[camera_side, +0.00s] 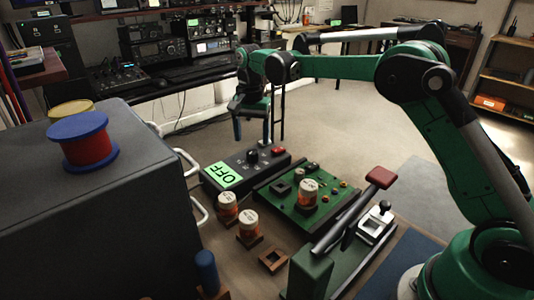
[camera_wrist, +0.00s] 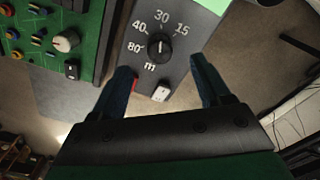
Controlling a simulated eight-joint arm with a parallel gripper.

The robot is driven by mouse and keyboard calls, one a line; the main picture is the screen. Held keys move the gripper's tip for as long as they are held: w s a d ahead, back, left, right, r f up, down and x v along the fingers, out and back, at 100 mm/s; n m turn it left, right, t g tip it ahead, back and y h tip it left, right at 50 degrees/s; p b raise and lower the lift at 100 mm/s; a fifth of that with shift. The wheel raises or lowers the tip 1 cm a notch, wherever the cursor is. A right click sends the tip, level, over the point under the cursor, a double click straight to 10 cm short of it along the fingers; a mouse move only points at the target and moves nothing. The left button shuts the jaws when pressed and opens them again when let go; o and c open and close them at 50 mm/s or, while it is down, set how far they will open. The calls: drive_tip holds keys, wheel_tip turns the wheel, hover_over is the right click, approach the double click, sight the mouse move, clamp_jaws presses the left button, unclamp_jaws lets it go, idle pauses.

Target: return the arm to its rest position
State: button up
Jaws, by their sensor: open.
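My gripper (camera_side: 254,136) hangs in the air above the dark tuner box (camera_side: 216,188), fingers pointing down, open and empty. The box has a green display reading OFF (camera_side: 226,176), a black knob (camera_side: 252,156) and a red button (camera_side: 279,150). In the wrist view my gripper (camera_wrist: 162,70) has its two blue fingers spread wide. The black knob (camera_wrist: 159,46) shows beyond and between them, apart from both, with the marks 80, 40, 30 and 15 around it. A white switch (camera_wrist: 160,92) lies nearer the palm.
A red-handled lever (camera_side: 381,177) rises nearby. A grey cabinet (camera_side: 95,210) with spools (camera_side: 85,140) fills the left.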

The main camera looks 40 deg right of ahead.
drive_tip(key=shift+r, duration=0.55)
drive_tip(key=shift+s+r, duration=0.1)
drive_tip(key=shift+r, duration=0.15)
drive_tip(key=s+r+n+t, duration=0.1)
drive_tip(key=s+n+t, duration=0.1)
drive_tip(key=s, duration=0.4)
drive_tip(key=s+a+n+t, duration=0.1)
drive_tip(key=s+n+t, duration=0.1)
drive_tip(key=s+n, duration=0.3)
drive_tip(key=s+a+r+n+t, duration=0.1)
drive_tip(key=s+n+t, duration=0.2)
drive_tip(key=s, duration=0.5)
drive_tip(key=shift+r+n, duration=0.3)
drive_tip(key=shift+n, duration=0.2)
